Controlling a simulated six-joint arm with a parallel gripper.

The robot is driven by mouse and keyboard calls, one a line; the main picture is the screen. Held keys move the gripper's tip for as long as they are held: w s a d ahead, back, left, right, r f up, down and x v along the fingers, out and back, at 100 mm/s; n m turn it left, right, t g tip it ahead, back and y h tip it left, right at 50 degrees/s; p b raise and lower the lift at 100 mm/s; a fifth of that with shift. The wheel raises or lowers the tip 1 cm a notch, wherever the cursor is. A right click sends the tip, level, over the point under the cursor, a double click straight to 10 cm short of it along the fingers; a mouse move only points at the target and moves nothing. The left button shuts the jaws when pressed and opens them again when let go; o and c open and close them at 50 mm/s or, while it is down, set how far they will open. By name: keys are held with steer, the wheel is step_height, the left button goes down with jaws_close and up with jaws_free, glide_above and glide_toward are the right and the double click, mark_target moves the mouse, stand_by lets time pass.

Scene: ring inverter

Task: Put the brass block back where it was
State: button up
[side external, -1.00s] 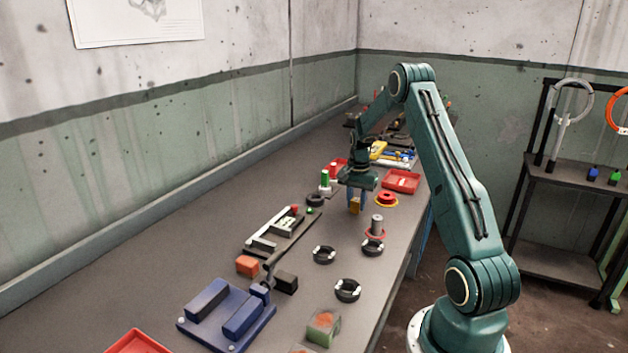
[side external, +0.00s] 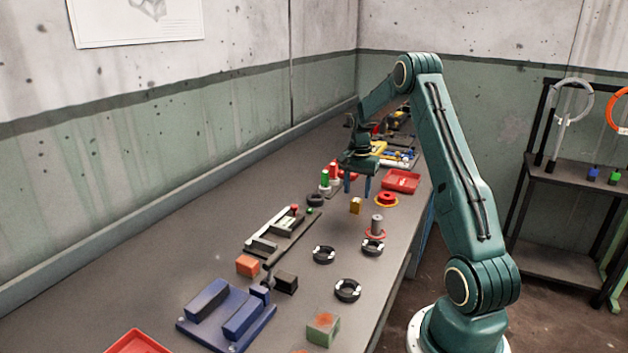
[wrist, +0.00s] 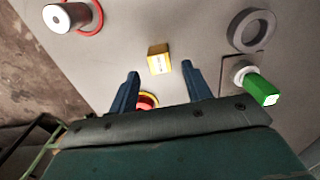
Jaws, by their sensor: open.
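The brass block (side external: 355,206) is a small yellow cube standing on the grey bench, with a light label on one face. It also shows in the wrist view (wrist: 159,59), just beyond the fingertips and roughly between them. My gripper (side external: 357,188) is open above and slightly behind the block, with its two blue fingers pointing down and apart from it. In the wrist view the fingers of my gripper (wrist: 160,68) are spread with nothing between them.
A red button on a yellow base (side external: 386,199), a green peg (side external: 324,179) and a dark ring (side external: 315,199) are close by. Black rings (side external: 324,254) lie nearer the camera.

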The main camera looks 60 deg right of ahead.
mark_target(355, 201)
step_height(355, 201, up, 8)
steer(key=shift+f, duration=0.2)
stand_by(0.7)
steer(key=a+r+n+t, duration=0.1)
steer(key=a+r+n, duration=0.2)
steer(key=a+r, duration=0.35)
steer(key=s+a+r+n+t+h, duration=0.1)
steer(key=a+r+n, duration=0.2)
steer(key=a, duration=0.7)
steer(key=a+r+n+t, duration=0.1)
steer(key=a+r+n, duration=0.25)
steer(key=a, duration=0.45)
steer(key=s+a+n+t+y, duration=0.1)
steer(key=s+a+n+t, duration=0.1)
steer(key=s+a+n, duration=0.6)
steer(key=s+a+f, duration=0.1)
steer(key=s+a, duration=0.6)
steer(key=shift+s+a+t, duration=0.25)
steer(key=shift+a+t, duration=0.05)
steer(key=shift+a, duration=0.1)
steer(key=shift+n, duration=0.25)
